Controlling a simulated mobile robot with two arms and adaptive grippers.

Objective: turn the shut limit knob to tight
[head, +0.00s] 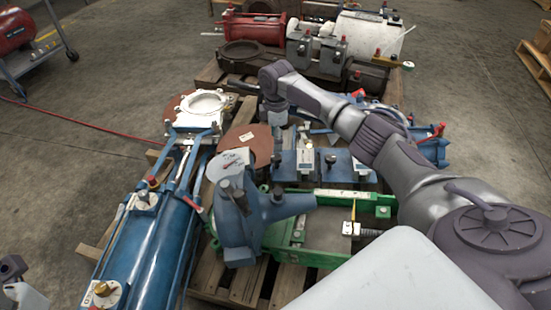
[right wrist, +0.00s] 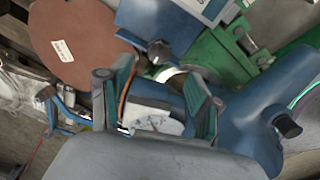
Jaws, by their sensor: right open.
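A blue actuator housing (head: 235,230) stands in the middle of the pallet, with a round white dial (head: 228,165) marked in red. Two dark knobs show on it, one beside the dial (head: 229,187) and one on the right part (head: 278,194); I cannot tell which is the shut limit knob. The right-part knob seems to show in the right wrist view (right wrist: 286,122). My right gripper (head: 274,117) is open beyond the housing; in the right wrist view its fingers (right wrist: 158,100) stand apart before a white surface, with no grip visible.
A brown disc (head: 250,145) lies behind the dial, with blue plates (head: 335,165) to its right. A long blue cylinder (head: 145,240) lies to the left, a green frame (head: 300,235) to the right.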

